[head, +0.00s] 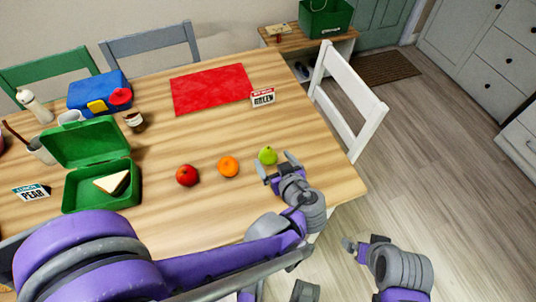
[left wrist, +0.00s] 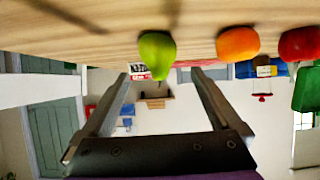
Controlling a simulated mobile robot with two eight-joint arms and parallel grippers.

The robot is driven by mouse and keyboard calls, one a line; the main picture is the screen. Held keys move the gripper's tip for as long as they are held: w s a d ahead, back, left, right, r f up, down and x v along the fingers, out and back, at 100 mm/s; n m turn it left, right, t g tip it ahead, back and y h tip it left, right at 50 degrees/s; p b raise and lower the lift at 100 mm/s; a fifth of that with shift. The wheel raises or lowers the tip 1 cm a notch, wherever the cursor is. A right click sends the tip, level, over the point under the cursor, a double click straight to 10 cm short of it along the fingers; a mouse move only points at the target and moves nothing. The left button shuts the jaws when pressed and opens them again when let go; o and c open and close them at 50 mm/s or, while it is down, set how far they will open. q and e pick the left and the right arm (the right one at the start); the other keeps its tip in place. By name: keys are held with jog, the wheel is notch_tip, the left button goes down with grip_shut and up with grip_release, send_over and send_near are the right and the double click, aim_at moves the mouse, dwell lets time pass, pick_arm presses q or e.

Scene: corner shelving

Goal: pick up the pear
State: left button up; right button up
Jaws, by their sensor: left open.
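The green pear (head: 267,155) stands on the wooden table near its right front edge. In the left wrist view the pear (left wrist: 157,52) is ahead of the fingers and lies between their lines. My left gripper (head: 276,165) is open and empty, just in front of the pear; I see no contact. In the left wrist view my left gripper (left wrist: 160,82) has its two fingers wide apart. My right gripper (head: 358,247) is low, off the table's right front side, and its jaw opening is unclear.
An orange (head: 228,167) and a red apple (head: 187,176) lie left of the pear. A green lunchbox (head: 100,190) with a sandwich stands open at left, near a "PEAR" card (head: 31,193). A red mat (head: 212,88) and a white chair (head: 345,105) are farther off.

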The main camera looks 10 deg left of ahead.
aim_at(265, 148)
pick_arm(q)
jog(key=b+x, duration=0.1)
jog(key=x, duration=0.8)
jog(key=shift+w+f, duration=0.1)
jog(key=shift+f, duration=0.15)
jog(key=shift+d, duration=0.1)
grip_shut()
